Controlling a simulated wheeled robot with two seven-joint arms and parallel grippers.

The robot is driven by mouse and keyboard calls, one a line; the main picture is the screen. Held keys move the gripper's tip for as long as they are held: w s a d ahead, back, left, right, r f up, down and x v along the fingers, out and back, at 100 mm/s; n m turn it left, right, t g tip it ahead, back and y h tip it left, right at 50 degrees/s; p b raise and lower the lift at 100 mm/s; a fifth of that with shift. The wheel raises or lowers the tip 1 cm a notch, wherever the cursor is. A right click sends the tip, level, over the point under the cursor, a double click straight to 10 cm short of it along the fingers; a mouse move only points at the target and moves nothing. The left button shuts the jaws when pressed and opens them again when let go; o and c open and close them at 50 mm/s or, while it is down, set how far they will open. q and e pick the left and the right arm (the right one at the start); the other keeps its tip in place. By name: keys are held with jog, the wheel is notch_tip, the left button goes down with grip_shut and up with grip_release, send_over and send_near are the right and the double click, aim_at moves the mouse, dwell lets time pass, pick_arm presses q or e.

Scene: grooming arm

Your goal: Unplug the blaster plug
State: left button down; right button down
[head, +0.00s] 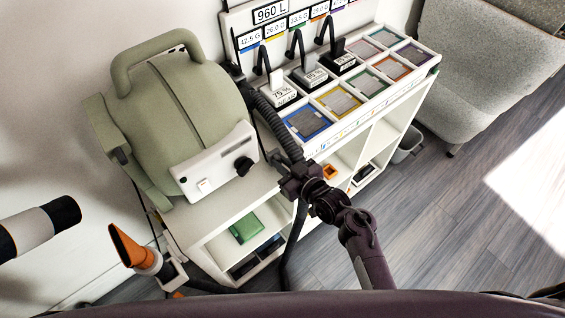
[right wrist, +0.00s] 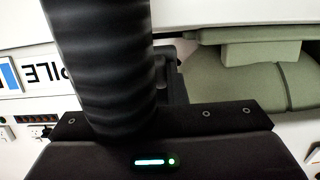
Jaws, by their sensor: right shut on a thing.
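The blaster is a green machine (head: 180,95) with a carry handle and a white front panel with a black knob, on the white shelf unit's top. Its black ribbed hose (head: 275,122) runs down to my right gripper (head: 302,183), which appears shut on it in front of the shelf. In the right wrist view the hose (right wrist: 105,65) stands large across the gripper body (right wrist: 165,150) and hides the fingertips. A panel with small sockets (right wrist: 40,131) shows at the left there. I cannot make out the blaster's plug for sure.
Clippers in labelled stands (head: 283,92) and colored trays (head: 306,121) fill the shelf unit's top at right. An orange nozzle (head: 128,246) is at lower left, near a white-and-black cylinder (head: 40,226). A grey bin (head: 407,145) and a grey seat (head: 470,80) stand right. Floor is clear at lower right.

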jog(key=shift+f, duration=0.4)
dwell(0.4)
jog(key=c, duration=1.4)
grip_release()
jog(key=shift+o, duration=0.2)
jog(key=v, duration=0.7)
jog(key=shift+s+d+b, duration=0.2)
jog(key=shift+s+b, duration=0.1)
jog(key=shift+b, duration=0.15)
jog(key=shift+r, duration=0.1)
